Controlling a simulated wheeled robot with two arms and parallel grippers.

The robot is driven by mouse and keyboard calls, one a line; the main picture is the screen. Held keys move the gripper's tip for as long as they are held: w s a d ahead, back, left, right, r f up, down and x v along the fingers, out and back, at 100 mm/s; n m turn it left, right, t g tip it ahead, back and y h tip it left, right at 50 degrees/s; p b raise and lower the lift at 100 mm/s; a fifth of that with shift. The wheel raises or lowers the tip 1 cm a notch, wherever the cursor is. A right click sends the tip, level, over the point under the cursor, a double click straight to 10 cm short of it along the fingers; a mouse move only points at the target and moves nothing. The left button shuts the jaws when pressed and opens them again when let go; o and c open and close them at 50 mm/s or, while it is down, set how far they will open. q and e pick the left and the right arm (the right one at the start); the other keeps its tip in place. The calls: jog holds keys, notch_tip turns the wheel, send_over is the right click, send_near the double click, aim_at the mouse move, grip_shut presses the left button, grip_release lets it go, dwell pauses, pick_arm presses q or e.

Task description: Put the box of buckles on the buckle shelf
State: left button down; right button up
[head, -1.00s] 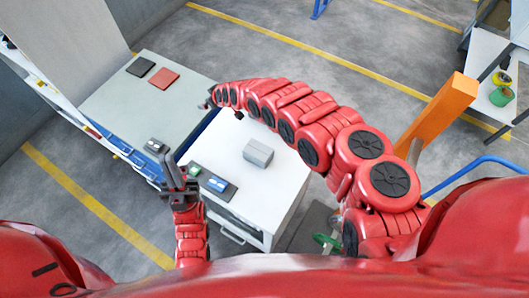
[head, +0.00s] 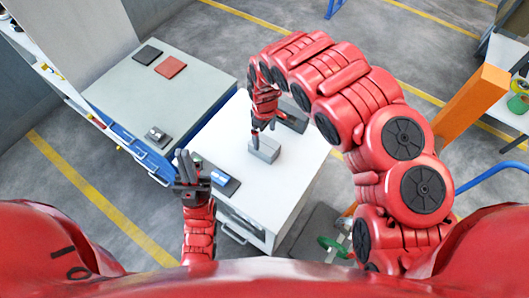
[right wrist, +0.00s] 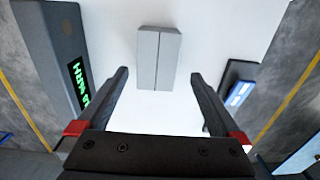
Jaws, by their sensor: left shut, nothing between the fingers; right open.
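A small grey box (head: 264,150) with a seam along its top lies on the white cabinet top. It also shows in the right wrist view (right wrist: 158,58), ahead of the fingertips. I take it to be the box of buckles; no label is readable. My right gripper (head: 262,128) is over the box's far side, pointing down. In the right wrist view its open fingers (right wrist: 158,80) are spread wider than the box, with nothing held. My left gripper (head: 186,168) is shut and empty by the cabinet's left edge. I cannot tell which shelf is the buckle shelf.
The white cabinet (head: 225,140) also holds a dark device with a green display (right wrist: 78,82) and a panel with a blue screen (head: 220,180). A grey workbench (head: 135,100) stands to the left. An orange post (head: 470,108) and a shelf with spools (head: 518,104) are at right.

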aim_at(264, 144)
jog(key=shift+a+f, duration=0.1)
jog(key=shift+f, duration=1.1)
jog(key=shift+f+p, duration=0.35)
jog(key=shift+f, duration=0.5)
jog(key=shift+w+f+p, duration=0.2)
jog(key=shift+f+p, duration=0.9)
jog(key=shift+f, duration=0.25)
notch_tip(264, 144, down, 2)
jog(key=shift+w+p, duration=0.1)
jog(key=shift+p, duration=0.2)
jog(key=shift+f, duration=0.3)
grip_shut()
